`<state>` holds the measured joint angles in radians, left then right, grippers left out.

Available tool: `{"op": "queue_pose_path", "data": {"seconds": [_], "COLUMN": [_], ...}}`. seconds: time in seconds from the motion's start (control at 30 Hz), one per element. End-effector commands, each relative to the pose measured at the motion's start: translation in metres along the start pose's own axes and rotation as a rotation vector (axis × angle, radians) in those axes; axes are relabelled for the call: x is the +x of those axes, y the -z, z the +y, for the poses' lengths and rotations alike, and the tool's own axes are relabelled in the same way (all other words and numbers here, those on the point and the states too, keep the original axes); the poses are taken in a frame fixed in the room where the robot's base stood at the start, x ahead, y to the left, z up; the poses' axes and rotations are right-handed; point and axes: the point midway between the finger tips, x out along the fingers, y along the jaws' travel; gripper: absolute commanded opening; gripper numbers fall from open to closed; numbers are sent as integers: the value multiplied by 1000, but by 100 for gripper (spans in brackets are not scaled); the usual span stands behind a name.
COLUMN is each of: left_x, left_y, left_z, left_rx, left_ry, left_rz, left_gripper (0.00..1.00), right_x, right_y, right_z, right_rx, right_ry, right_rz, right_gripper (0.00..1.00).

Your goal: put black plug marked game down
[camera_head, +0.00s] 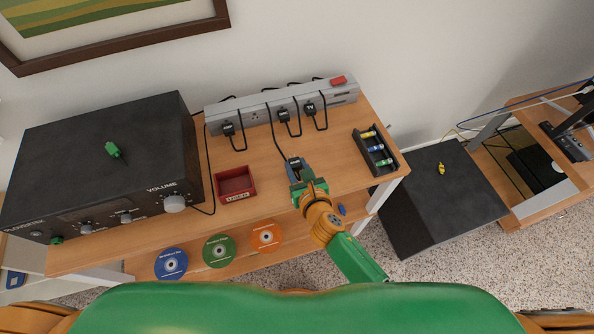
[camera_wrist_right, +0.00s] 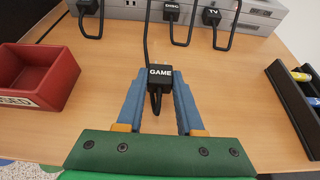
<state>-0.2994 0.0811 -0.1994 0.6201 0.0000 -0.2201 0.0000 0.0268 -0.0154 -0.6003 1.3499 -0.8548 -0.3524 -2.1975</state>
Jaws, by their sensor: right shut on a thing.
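The black plug marked GAME (camera_wrist_right: 160,78) is between the fingertips of my right gripper (camera_wrist_right: 160,88), with its cord running up toward the power strip and a loop hanging below it. In the head view my right gripper (camera_head: 297,168) is over the wooden table (camera_head: 270,195), shut on the plug (camera_head: 295,162). I cannot tell whether the plug touches the tabletop. The grey power strip (camera_head: 350,92) lies along the back with several black plugs in it, among them one marked TV (camera_head: 310,107) and one marked DISC (camera_wrist_right: 171,8). My left gripper is not in view.
A red box (camera_head: 236,183) sits left of the gripper, and a black battery tray (camera_head: 375,150) sits to the right. A large black amplifier (camera_head: 100,165) fills the left. Blue, green and orange discs (camera_head: 219,250) show along the front. Bare tabletop surrounds the gripper.

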Motion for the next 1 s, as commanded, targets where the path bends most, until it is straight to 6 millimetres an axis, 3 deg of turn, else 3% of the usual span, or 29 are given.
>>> {"op": "queue_pose_path", "data": {"seconds": [0.7,0.73,0.8,0.83,1.0], "left_x": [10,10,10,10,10], "left_y": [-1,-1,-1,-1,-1], "left_z": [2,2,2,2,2], "left_rx": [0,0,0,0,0], "left_ry": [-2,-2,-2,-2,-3], "left_rz": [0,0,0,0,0], "left_gripper": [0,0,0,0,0], "right_x": [5,5,5,5,4], "right_y": [11,11,11,11,11], "right_z": [0,0,0,0,0], "right_rx": [-2,-2,-2,-2,-2], "right_ry": [0,0,0,0,0], "right_rz": [-1,-1,-1,-1,-1], "right_gripper": [0,41,60,66,66]}}
